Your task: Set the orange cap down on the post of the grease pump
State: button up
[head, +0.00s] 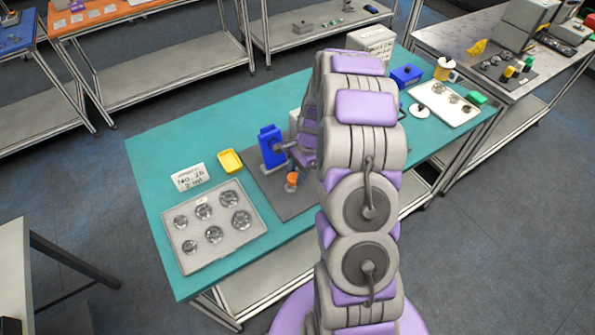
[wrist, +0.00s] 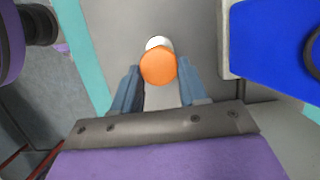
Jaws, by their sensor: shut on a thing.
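The orange cap (wrist: 158,69) is a round disc between the two blue-grey fingers of my gripper (wrist: 157,72) in the wrist view. My gripper is shut on it. A pale, rounded piece (wrist: 157,42) shows just past the cap's far edge; it may be part of the grease pump, but I cannot tell if the cap touches it. In the head view the orange cap (head: 292,177) is small, with a greyish part under it, above the dark mat beside my arm. My arm hides most of my gripper there. The pump's post is not clearly visible.
A blue device (head: 271,147) stands on the dark mat (head: 285,203), close on the right in the wrist view (wrist: 275,40). A yellow tray (head: 230,161), a label card (head: 188,177) and a grey tray of metal parts (head: 215,225) lie to the left on the teal table (head: 160,140).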

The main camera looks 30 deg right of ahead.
jog(key=shift+a, duration=0.5)
jog(key=shift+d+f, duration=0.2)
jog(key=shift+f, duration=0.1)
jog(key=shift+a, duration=0.2)
jog(key=shift+a+f+p, duration=0.1)
jog(key=shift+f+p, duration=0.4)
jog(key=shift+f, duration=0.2)
dwell(0.7)
jog(key=o, duration=1.4)
jog(key=shift+o, duration=0.2)
jog(key=shift+r+p, duration=1.9)
jog(key=shift+r, duration=1.85)
